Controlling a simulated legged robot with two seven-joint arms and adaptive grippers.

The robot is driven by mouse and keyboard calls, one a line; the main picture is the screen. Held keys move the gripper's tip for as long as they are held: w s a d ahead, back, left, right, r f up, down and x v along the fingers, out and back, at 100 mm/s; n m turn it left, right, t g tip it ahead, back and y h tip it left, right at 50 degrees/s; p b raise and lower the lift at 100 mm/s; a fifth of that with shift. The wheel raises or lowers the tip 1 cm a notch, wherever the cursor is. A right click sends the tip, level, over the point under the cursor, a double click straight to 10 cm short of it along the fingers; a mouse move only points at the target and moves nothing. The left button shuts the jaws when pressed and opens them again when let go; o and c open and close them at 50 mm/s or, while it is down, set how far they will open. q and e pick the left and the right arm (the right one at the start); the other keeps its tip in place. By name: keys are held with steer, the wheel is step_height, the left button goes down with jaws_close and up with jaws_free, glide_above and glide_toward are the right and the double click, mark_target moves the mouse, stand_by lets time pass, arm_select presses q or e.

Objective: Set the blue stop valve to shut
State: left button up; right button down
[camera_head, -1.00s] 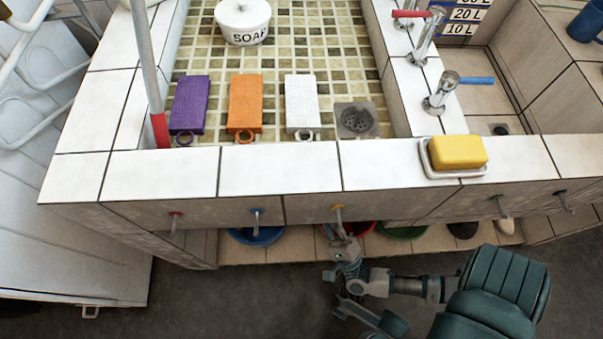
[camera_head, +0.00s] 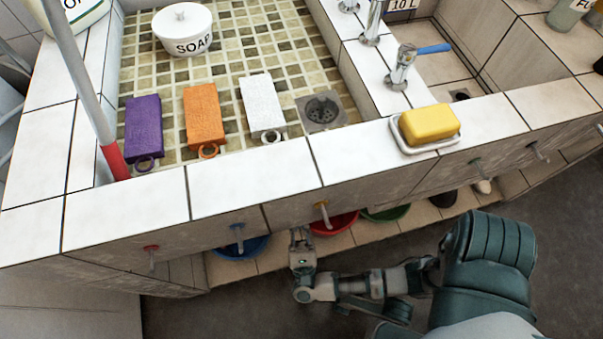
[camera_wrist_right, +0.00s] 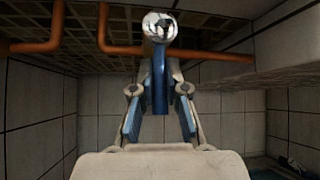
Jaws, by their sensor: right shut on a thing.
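The blue stop valve shows in the right wrist view as a chrome round body (camera_wrist_right: 160,26) with a blue lever (camera_wrist_right: 160,85) running from it toward me, across the line of the copper pipe. My right gripper (camera_wrist_right: 160,72) is shut on this lever, one finger on each side. In the head view my right gripper (camera_head: 303,236) is at the counter's front, between the blue and yellow pegs. The valve is hidden there. My left gripper is not in view.
Copper pipes (camera_wrist_right: 205,54) run under a grid-like underside, with tiled walls around. Above, the tiled counter edge (camera_head: 250,184) carries yellow soap (camera_head: 428,122). Blue (camera_head: 237,238) and yellow (camera_head: 322,212) pegs stick out in front. Blue (camera_head: 240,249) and red (camera_head: 334,224) bowls sit below.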

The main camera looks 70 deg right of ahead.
steer(key=shift+w+a+m+g+h, duration=0.1)
steer(key=shift+m+g+h, duration=0.2)
steer(key=shift+m+g, duration=0.3)
steer(key=c, duration=1.2)
jaws_free()
steer(key=shift+a+f, duration=0.1)
steer(key=shift+f, duration=0.05)
steer(key=v, duration=0.7)
steer(key=shift+f, duration=0.15)
